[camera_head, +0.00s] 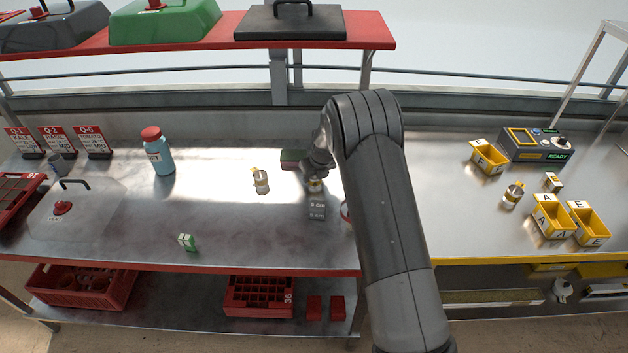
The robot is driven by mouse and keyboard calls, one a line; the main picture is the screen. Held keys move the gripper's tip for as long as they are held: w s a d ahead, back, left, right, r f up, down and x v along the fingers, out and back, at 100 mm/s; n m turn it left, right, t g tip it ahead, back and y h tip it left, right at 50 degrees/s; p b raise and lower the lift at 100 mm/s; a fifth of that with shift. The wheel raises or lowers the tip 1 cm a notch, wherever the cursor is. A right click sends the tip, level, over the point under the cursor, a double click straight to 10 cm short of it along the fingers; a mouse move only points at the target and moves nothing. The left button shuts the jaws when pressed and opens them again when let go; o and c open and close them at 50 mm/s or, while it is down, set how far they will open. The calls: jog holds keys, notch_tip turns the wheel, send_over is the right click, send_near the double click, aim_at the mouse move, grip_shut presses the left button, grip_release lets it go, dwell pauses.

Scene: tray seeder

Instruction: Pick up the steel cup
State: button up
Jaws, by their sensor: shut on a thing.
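My gripper (316,176) is at the middle of the steel bench, beyond my forearm, and points down. It is shut on a small steel cup (315,187) with a yellowish band, just behind a grey block with lettering. The fingertips are small and mostly hidden, and I cannot tell whether the cup is clear of the surface below it. A similar steel cup with a yellow tab (261,183) stands apart to the left. Another steel cup with a yellow band (512,196) stands on the right bench.
The grey lettered block (317,208) and a green-topped box (293,158) are close to my gripper. A blue bottle (159,155) and a green-white box (187,242) stand left. Yellow bins (552,218) are on the right. A red shelf (380,31) overhangs the back.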

jog(key=shift+r, duration=0.1)
jog(key=shift+r, duration=0.55)
notch_tip(320, 180, up, 3)
jog(key=shift+f, duration=0.1)
jog(key=s+d+r+m+h, duration=0.1)
jog(key=s+d+r, duration=0.2)
jog(key=d, duration=0.7)
jog(key=s+d+r+m, duration=0.2)
jog(key=s+d+r, duration=0.2)
jog(key=d, duration=0.7)
jog(key=s+d+r+m+h, duration=0.1)
jog(key=s+d+r, duration=0.2)
jog(key=d, duration=0.7)
jog(key=s+d+r+m+h, duration=0.25)
jog(key=s+d+m, duration=0.35)
jog(key=s+d, duration=0.95)
jog(key=shift+y, duration=0.35)
jog(key=w+a+f, duration=0.1)
jog(key=w+f, duration=0.1)
jog(key=w, duration=0.1)
jog(key=w+a+f, duration=0.2)
jog(key=w, duration=0.2)
jog(key=w+a+f, duration=0.2)
jog(key=w, duration=0.2)
jog(key=shift+f, duration=0.1)
jog(key=shift+w+f, duration=0.2)
jog(key=shift+f, duration=1.85)
